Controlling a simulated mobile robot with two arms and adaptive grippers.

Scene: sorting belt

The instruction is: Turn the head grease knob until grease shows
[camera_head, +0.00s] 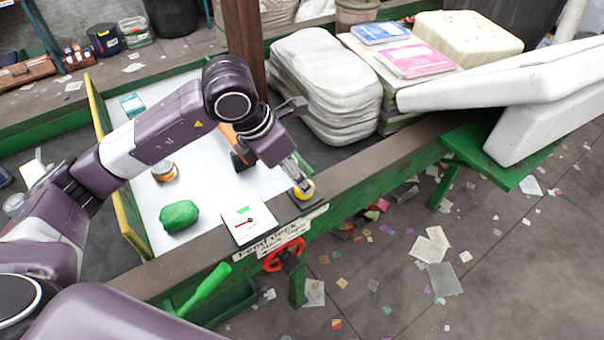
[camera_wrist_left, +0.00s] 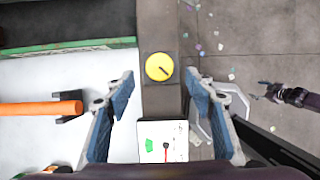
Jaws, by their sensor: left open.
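A round yellow knob (camera_head: 306,190) with a black pointer mark sits on a dark square base on the deck's brown edge rail. It also shows in the left wrist view (camera_wrist_left: 159,67). My left gripper (camera_head: 299,180) comes down over it from above. In the wrist view its open fingers (camera_wrist_left: 159,78) stand on either side of the knob, with gaps. A white gauge card (camera_head: 247,219) with a green patch and a red needle lies beside the knob; it shows in the wrist view (camera_wrist_left: 163,141). My right gripper (camera_wrist_left: 266,92) appears small at the wrist view's right.
A red handwheel (camera_head: 284,255) and a green lever (camera_head: 204,288) are on the deck's front side. A green lump (camera_head: 179,215) and an orange cylinder (camera_wrist_left: 40,109) lie on the white deck. Grey stacked sacks (camera_head: 325,85) stand behind. Paper scraps litter the floor.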

